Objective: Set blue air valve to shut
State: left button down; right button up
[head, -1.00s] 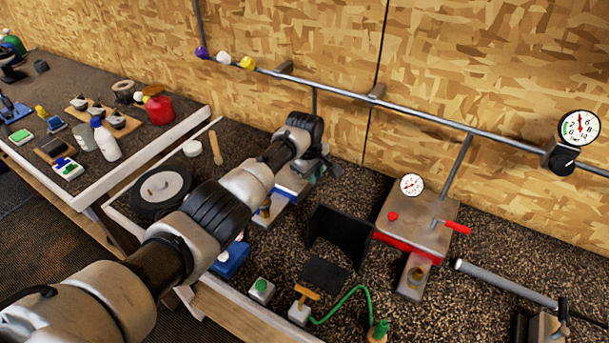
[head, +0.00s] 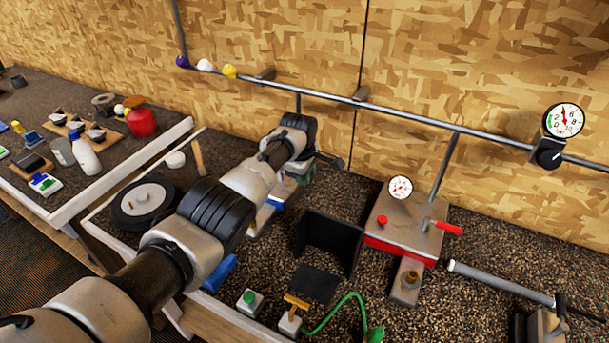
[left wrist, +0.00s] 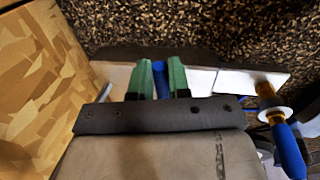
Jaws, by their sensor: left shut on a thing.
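My left gripper (head: 300,178) reaches down over a small white-and-blue unit on the bench, in the left part of the head view. In the left wrist view its green-tipped fingers (left wrist: 163,68) are shut on a blue piece (left wrist: 158,78), which fits the blue air valve's handle. The piece stands between the fingers above a pale plate (left wrist: 200,78). Its full shape and the valve's setting are hidden by the fingers and, in the head view, by my arm. My right gripper is not in view.
A brass fitting with a white disc and a blue grip (left wrist: 286,145) lies close right of the fingers. A black upright screen (head: 330,240) stands right of my arm. Beyond it is a red-edged block (head: 400,230) with a red lever. A wheel (head: 145,202) lies left.

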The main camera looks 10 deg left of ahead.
pick_arm(q)
jog(key=shift+a+r, duration=0.1)
jog(key=shift+r, duration=0.05)
jog(key=c, duration=1.1)
grip_release()
jog(key=shift+r, duration=0.2)
notch_tip(320, 180, up, 2)
jog(key=shift+s+r+p, duration=0.1)
jog(key=shift+s+p, duration=0.05)
jog(key=shift+p, duration=0.6)
jog(key=r, duration=0.2)
jog(key=s+r, duration=0.1)
jog(key=r, duration=0.4)
jog(key=shift+s+a+r+b, duration=0.3)
jog(key=shift+r+b, duration=0.1)
